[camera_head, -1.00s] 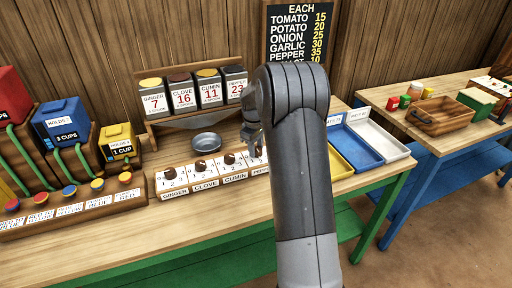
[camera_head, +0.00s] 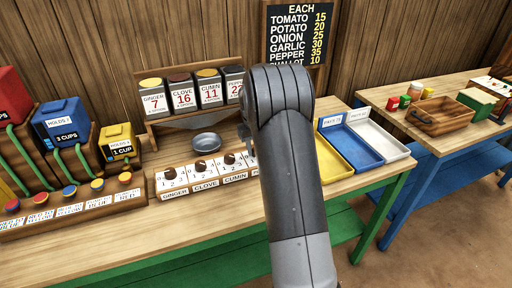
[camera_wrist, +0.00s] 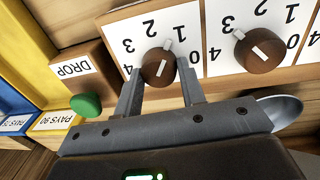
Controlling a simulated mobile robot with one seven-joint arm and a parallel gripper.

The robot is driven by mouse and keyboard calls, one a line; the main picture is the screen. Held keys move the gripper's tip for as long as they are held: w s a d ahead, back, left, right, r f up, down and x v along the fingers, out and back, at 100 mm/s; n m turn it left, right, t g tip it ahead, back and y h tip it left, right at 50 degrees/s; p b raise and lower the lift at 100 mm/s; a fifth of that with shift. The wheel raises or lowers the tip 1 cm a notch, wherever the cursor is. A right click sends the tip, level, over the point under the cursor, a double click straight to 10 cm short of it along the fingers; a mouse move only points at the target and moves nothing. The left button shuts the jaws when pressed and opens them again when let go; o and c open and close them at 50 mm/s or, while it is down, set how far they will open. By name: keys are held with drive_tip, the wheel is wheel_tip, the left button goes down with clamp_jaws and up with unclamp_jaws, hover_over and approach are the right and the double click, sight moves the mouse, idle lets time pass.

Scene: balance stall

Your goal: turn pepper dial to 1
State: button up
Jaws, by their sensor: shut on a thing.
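The pepper dial (camera_wrist: 158,68) is a round brown knob with a white line, set in a white numbered panel. In the wrist view my gripper (camera_wrist: 160,76) has one finger on each side of it and is shut on it. The dial's small pale pointer (camera_wrist: 168,44) lies to the right of the 2, toward the upper right. In the head view my arm hides the pepper dial and most of my gripper. The pepper canister (camera_head: 234,83) stands on the shelf with a red number starting with 2, partly covered by my arm.
The cumin dial (camera_wrist: 260,50) sits close beside the pepper dial. A green button (camera_wrist: 86,105) on a block labelled DROP is on the other side. A metal bowl (camera_head: 207,142) stands behind the dials. Yellow, blue and white trays lie to the right.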

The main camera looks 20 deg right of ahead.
drive_tip(key=shift+m, duration=1.1)
drive_tip(key=o, duration=1)
drive_tip(key=shift+w+a+r, duration=0.1)
drive_tip(key=shift+a+r, duration=0.1)
drive_tip(key=shift+r, duration=2.5)
drive_tip(key=shift+a+r, duration=0.15)
drive_tip(key=shift+r, duration=2.55)
